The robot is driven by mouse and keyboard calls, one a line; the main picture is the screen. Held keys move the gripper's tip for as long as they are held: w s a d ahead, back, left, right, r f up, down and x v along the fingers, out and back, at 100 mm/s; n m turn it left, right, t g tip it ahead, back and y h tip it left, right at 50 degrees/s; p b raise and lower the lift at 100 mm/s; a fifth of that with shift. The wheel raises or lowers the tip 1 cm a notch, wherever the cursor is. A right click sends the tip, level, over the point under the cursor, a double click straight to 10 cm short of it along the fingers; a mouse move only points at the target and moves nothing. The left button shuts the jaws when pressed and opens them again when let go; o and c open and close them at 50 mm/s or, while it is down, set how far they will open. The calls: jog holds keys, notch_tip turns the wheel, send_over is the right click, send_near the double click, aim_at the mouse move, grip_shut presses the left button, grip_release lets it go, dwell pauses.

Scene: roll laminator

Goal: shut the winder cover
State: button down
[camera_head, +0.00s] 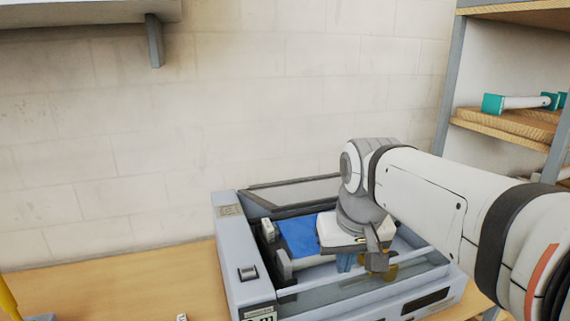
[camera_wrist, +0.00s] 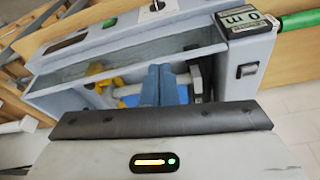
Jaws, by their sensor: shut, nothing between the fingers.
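The roll laminator (camera_head: 250,265) is a pale grey-blue machine with an open top bay on the wooden table. A clear, dark-edged panel, which looks like the winder cover (camera_head: 295,190), stands raised along its back edge. Blue film (camera_head: 298,237) shows inside the bay. My gripper (camera_head: 345,262) is over the right part of the bay, pointing down, and hides part of the inside.
A "0 m" display (camera_wrist: 243,20) and a green bar (camera_wrist: 300,21) are at the machine's end. A shelf unit (camera_head: 510,120) holding a teal-ended roller (camera_head: 525,102) stands at right. The back wall (camera_head: 150,150) is close behind. Table left of the machine is mostly clear.

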jog(key=w+a+r+n, duration=0.1)
jog(key=w+a+r, duration=0.15)
jog(key=r, duration=0.45)
jog(key=w+a+r+t+y, duration=0.1)
jog(key=a+r, duration=0.3)
jog(key=r, duration=0.4)
jog(key=w+a+r+n, duration=0.1)
jog(key=w+a+r, duration=0.15)
jog(key=r, duration=0.45)
jog(key=x, duration=0.9)
jog(key=shift+a+f, duration=0.25)
jog(key=shift+f, duration=0.15)
jog(key=s+f, duration=0.1)
jog(key=f, duration=0.1)
jog(key=shift+s+d+f, duration=0.25)
jog(key=shift+f, duration=0.4)
